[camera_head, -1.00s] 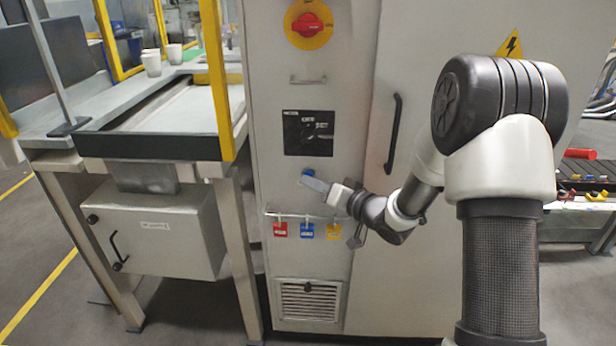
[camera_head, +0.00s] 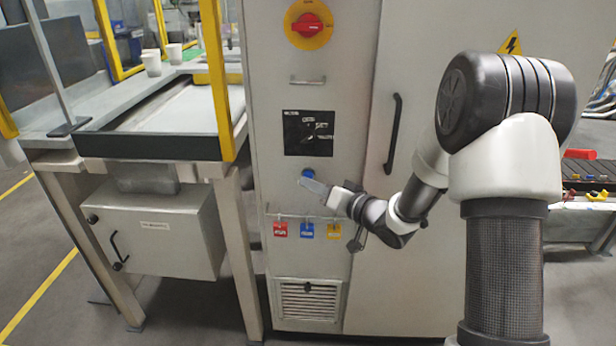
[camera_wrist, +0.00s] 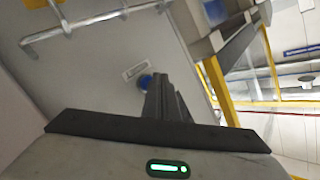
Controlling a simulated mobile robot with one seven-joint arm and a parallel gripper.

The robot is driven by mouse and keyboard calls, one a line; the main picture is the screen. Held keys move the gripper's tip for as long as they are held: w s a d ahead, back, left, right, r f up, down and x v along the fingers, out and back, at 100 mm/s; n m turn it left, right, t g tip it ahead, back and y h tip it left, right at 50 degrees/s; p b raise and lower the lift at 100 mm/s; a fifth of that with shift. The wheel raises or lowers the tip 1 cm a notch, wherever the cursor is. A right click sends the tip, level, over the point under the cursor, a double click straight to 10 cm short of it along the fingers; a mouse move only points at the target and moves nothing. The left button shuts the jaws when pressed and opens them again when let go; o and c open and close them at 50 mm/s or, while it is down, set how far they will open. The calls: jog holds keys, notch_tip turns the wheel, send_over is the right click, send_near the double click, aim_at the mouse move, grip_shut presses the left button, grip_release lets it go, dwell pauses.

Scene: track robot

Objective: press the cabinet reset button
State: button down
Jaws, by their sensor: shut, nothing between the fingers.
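The cabinet reset button is a round blue button (camera_head: 308,173) on the front of the grey cabinet (camera_head: 268,120), below a dark screen panel. It also shows in the wrist view (camera_wrist: 145,81), partly hidden behind my fingers, beside a small label plate (camera_wrist: 137,70). My gripper (camera_head: 304,183) is shut and empty, its fingertips just below and in front of the button in the head view. In the wrist view the shut fingers (camera_wrist: 160,85) reach toward the button. I cannot tell whether the fingertips touch it.
Below the button a rail (camera_head: 300,217) carries red, blue and yellow tags (camera_head: 307,230). A red rotary switch (camera_head: 308,25) on yellow sits above. A black door handle (camera_head: 393,133) is to the right. A workbench with a yellow frame (camera_head: 215,80) stands left.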

jog(key=shift+s, duration=0.15)
jog(key=shift+s+a, duration=0.1)
jog(key=shift+s, duration=2.4)
